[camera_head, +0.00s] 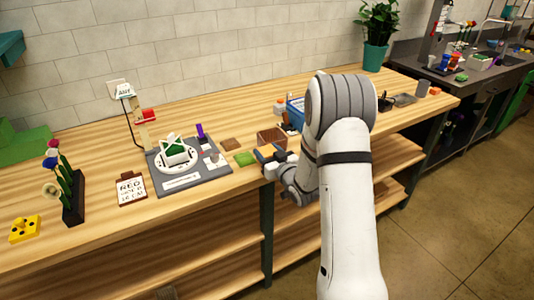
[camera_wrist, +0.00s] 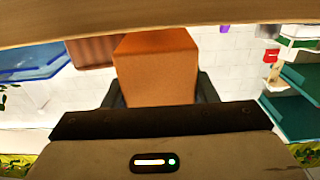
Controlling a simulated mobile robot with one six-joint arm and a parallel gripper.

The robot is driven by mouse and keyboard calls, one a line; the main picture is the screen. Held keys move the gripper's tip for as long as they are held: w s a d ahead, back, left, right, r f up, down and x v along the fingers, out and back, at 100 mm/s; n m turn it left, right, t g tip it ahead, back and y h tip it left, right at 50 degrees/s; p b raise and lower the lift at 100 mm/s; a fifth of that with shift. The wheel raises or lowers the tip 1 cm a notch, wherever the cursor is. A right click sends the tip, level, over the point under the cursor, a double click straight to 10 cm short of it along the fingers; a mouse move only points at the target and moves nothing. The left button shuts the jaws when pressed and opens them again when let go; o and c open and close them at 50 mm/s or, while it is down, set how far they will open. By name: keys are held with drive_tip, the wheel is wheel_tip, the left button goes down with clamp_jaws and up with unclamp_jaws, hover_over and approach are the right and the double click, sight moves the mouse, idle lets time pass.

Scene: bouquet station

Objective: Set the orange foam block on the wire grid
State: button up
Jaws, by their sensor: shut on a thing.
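The orange foam block (camera_wrist: 157,68) fills the middle of the wrist view. My gripper (camera_wrist: 155,92) is shut on it, with a dark finger on each side of the block. In the head view my gripper (camera_head: 268,155) is at the front edge of the wooden table, beside a small green pad; the block is mostly hidden there. A flat grey piece (camera_head: 404,99) lies toward the far right end of the table; it may be the wire grid, but it is too small to tell.
A brown box (camera_head: 271,138) and a blue tray (camera_head: 296,110) stand just behind my gripper. The green pad (camera_head: 245,158) and a grey board (camera_head: 215,178) with a white ring lie to the left. My arm hides part of the table's right half.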

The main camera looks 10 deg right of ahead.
drive_tip(key=shift+f, duration=0.2)
drive_tip(key=o, duration=0.9)
drive_tip(key=shift+o, duration=0.2)
drive_tip(key=shift+r, duration=0.1)
